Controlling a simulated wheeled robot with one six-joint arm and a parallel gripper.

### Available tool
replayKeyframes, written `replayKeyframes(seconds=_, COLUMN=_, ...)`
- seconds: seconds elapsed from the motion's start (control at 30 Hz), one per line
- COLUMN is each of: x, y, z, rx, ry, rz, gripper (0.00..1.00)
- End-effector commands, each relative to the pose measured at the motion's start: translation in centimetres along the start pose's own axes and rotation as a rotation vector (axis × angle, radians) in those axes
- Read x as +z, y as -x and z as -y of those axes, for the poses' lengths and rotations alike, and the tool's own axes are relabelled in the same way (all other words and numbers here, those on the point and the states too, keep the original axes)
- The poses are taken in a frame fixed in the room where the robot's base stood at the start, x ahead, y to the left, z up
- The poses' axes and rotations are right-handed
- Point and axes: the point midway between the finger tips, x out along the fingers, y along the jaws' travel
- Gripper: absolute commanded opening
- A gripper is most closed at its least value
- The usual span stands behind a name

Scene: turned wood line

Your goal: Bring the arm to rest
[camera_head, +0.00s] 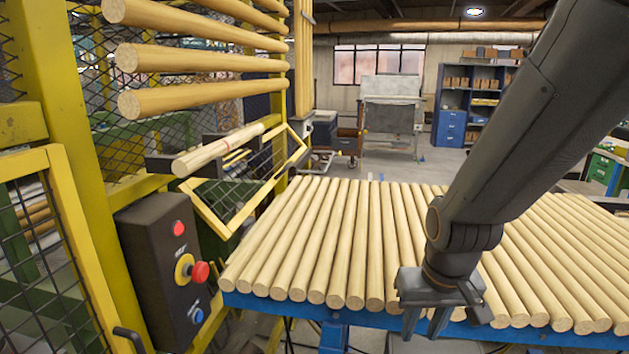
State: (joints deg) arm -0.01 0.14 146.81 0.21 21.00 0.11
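My arm comes in from the upper right and bends down at the wrist over the front edge of the dowel table. My gripper (425,323) hangs in front of that edge, pointing down. Its two grey fingers show apart, with nothing seen between them, so it looks open and empty. It hides the ends of some dowels behind it.
Many pale wooden dowels (336,240) lie side by side on a blue-edged table (262,303). At left, more dowels (190,100) sit on a yellow-framed rack. One dowel (218,150) rests on dark brackets. A control box (160,270) with a red button stands front left.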

Motion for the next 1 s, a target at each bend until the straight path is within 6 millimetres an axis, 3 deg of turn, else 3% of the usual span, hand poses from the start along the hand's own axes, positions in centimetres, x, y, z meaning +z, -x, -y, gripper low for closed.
replayKeyframes(seconds=0.03, x=0.1, y=-1.8, z=0.0, rx=0.0, ry=0.001, rz=0.008, gripper=0.29)
replayKeyframes(seconds=0.43, x=1.2, y=-9.5, z=0.0, rx=0.0, ry=0.003, rz=0.074, gripper=0.29)
replayKeyframes(seconds=0.6, x=1.4, y=-10.4, z=0.0, rx=0.0, ry=0.004, rz=0.084, gripper=0.29)
replayKeyframes(seconds=1.0, x=1.4, y=-10.3, z=0.0, rx=0.0, ry=0.004, rz=0.085, gripper=0.29)
